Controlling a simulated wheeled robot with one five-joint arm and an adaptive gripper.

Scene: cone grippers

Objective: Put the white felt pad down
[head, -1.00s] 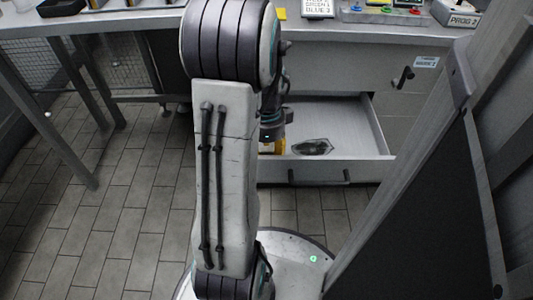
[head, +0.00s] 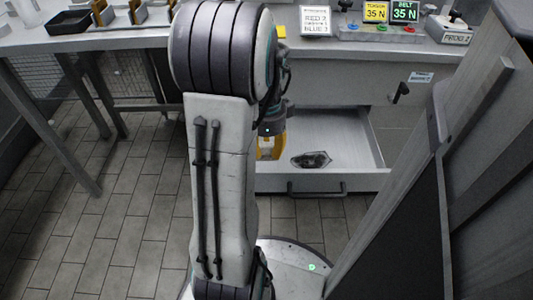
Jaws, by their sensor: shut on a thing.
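My gripper (head: 268,147) is partly hidden behind my own arm. Its yellow-orange part hangs down at the left side of the open drawer (head: 352,135). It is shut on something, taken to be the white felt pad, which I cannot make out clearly.
The drawer is pulled out under a grey bench (head: 340,42). A grey panel rises at the right. The tiled floor at left is clear.

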